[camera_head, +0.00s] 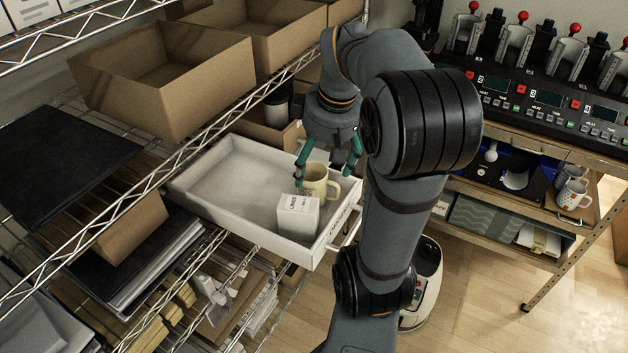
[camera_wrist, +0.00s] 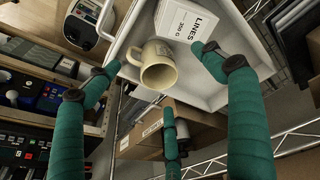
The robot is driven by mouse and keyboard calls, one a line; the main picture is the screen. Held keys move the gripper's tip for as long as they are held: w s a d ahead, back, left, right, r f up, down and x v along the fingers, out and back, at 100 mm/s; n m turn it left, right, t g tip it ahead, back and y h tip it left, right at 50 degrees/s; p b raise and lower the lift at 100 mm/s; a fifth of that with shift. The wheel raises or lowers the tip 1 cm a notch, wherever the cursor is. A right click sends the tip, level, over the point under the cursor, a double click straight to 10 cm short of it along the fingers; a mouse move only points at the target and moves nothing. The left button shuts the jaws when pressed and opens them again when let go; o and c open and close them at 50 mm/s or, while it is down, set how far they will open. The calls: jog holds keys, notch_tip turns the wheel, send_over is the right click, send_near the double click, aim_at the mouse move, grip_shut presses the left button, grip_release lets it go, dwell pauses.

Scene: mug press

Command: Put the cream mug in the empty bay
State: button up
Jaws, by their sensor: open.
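The cream mug (camera_head: 318,184) stands in a white drawer-like tray (camera_head: 225,178) pulled out from the wire shelving, close beside a white box (camera_head: 297,217). My gripper (camera_head: 328,170) is open above and around the mug, its green fingers spread on either side. In the wrist view the mug (camera_wrist: 158,70) shows its open mouth between the spread fingers of my gripper (camera_wrist: 158,80), apparently untouched. The press (camera_head: 550,95) stands at the upper right with several numbered stations and red-knobbed levers. I cannot tell which bay is empty.
The box marked "LINES" (camera_wrist: 190,25) leaves little room beside the mug. Cardboard boxes (camera_head: 165,80) sit on the shelf at the upper left. Patterned mugs (camera_head: 573,194) stand on the wooden bench's lower shelf. Open floor (camera_head: 480,290) lies between shelving and bench.

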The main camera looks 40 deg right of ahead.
jog(key=m, duration=0.1)
jog(key=w+d+m, duration=0.1)
jog(key=m, duration=0.1)
jog(key=w+m+t+h, duration=0.1)
jog(key=m, duration=0.1)
jog(key=shift+w+d+r, duration=0.15)
jog(key=shift+w+r, duration=0.1)
jog(key=shift+r, duration=0.1)
jog(key=m, duration=0.1)
send_near(312, 174)
jog(key=shift+w+a+f+p, duration=0.1)
jog(key=shift+a+f+p, duration=0.1)
jog(key=shift+f, duration=0.75)
jog(key=shift+w+a+f+p, duration=0.1)
jog(key=shift+a+f+p, duration=0.05)
jog(key=shift+f, duration=0.8)
jog(key=shift+w+a+f+p, duration=0.1)
jog(key=shift+a+f+p, duration=0.1)
jog(key=shift+f, duration=0.75)
jog(key=c, duration=0.3)
jog(key=c, duration=1.5)
jog(key=shift+c, duration=0.5)
